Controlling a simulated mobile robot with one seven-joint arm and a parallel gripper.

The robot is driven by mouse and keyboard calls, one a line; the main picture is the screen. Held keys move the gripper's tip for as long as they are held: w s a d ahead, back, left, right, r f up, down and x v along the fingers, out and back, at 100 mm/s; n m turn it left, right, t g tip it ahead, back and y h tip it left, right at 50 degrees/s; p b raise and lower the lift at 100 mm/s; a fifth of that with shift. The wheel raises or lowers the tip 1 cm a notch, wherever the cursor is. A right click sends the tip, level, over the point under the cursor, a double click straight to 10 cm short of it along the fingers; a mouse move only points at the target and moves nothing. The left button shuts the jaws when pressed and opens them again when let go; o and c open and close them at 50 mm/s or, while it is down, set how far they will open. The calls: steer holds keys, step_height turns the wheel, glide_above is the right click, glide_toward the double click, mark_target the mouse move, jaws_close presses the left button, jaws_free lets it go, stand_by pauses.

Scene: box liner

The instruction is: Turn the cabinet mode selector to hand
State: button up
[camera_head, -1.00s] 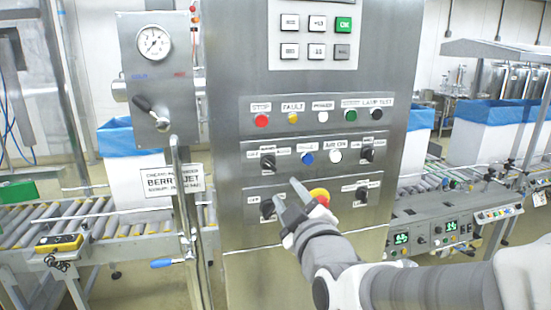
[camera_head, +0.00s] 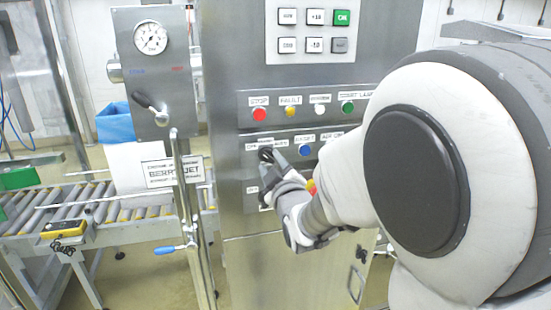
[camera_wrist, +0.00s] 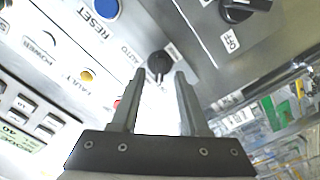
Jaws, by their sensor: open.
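A black selector knob (camera_head: 266,154) is at the left end of the second control row on the steel cabinet. In the wrist view the same knob (camera_wrist: 158,64) has a label reading AUTO on one side and a partly hidden small label on the other. My gripper (camera_head: 276,164) is open, close in front of this knob. In the wrist view the fingertips of my gripper (camera_wrist: 159,75) straddle the knob, with a gap on each side. I cannot tell whether they touch it. The pointer direction is unclear.
A second black knob (camera_wrist: 238,10) sits close by on the lower panel. A blue reset button (camera_head: 305,150) is right of the selector. A red stop button (camera_head: 259,114) is above. My arm hides the panel's right side. A steel gauge post (camera_head: 152,75) stands at left.

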steer(key=shift+x, duration=0.8)
jaws_close()
